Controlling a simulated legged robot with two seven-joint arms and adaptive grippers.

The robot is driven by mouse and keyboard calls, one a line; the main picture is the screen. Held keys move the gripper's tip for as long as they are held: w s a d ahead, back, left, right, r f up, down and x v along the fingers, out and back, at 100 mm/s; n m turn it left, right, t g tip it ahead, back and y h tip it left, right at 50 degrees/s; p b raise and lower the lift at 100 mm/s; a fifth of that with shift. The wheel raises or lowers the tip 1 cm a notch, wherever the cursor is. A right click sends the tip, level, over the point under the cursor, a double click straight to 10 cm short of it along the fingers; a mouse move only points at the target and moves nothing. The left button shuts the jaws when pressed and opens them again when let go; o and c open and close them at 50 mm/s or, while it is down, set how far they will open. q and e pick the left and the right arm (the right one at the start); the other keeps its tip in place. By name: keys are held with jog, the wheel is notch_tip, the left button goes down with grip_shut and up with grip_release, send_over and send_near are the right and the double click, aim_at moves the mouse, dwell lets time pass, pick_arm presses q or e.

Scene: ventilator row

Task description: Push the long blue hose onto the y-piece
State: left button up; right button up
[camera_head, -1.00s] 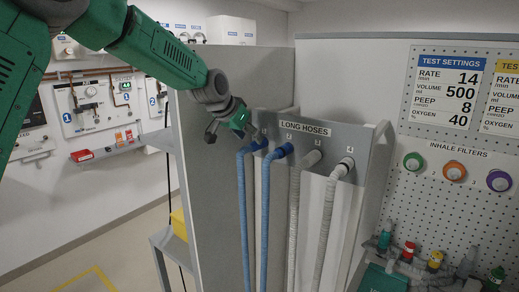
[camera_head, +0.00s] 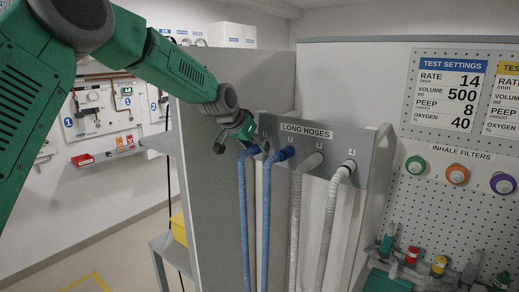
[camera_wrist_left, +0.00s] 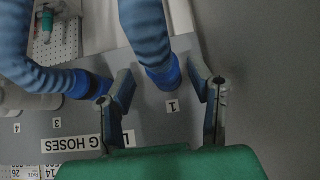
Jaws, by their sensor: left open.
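Two long blue hoses hang from the rack marked LONG HOSES (camera_head: 306,130). The hose at place 1 (camera_head: 244,205) is leftmost and the hose at place 2 (camera_head: 269,205) hangs beside it. My left gripper (camera_head: 240,143) is open at the top of hose 1. In the left wrist view, its two fingers (camera_wrist_left: 160,78) stand on either side of the blue cuff (camera_wrist_left: 164,76) of hose 1, apart from each other. The cuff of hose 2 (camera_wrist_left: 92,85) is just outside the left finger. I cannot make out the y-piece. My right gripper is not in view.
Grey hoses hang at place 3 (camera_head: 297,215) and place 4 (camera_head: 328,215). A grey side panel (camera_head: 207,215) stands left of the rack. Inhale filters (camera_head: 457,174) hang on the pegboard at right, above several small coloured fittings (camera_head: 439,265).

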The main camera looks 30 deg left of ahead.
pick_arm(q)
jog(key=shift+a, duration=0.1)
jog(key=shift+a+f, duration=0.1)
jog(key=shift+a, duration=0.05)
grip_shut()
jog(key=shift+s+f, duration=0.1)
jog(key=shift+s, duration=0.05)
jog(key=shift+s, duration=0.1)
jog(key=shift+s+r, duration=0.2)
jog(key=shift+s, duration=0.5)
jog(key=shift+s+a+b, duration=0.1)
jog(key=shift+s+b, duration=0.25)
jog(key=shift+s, duration=1.55)
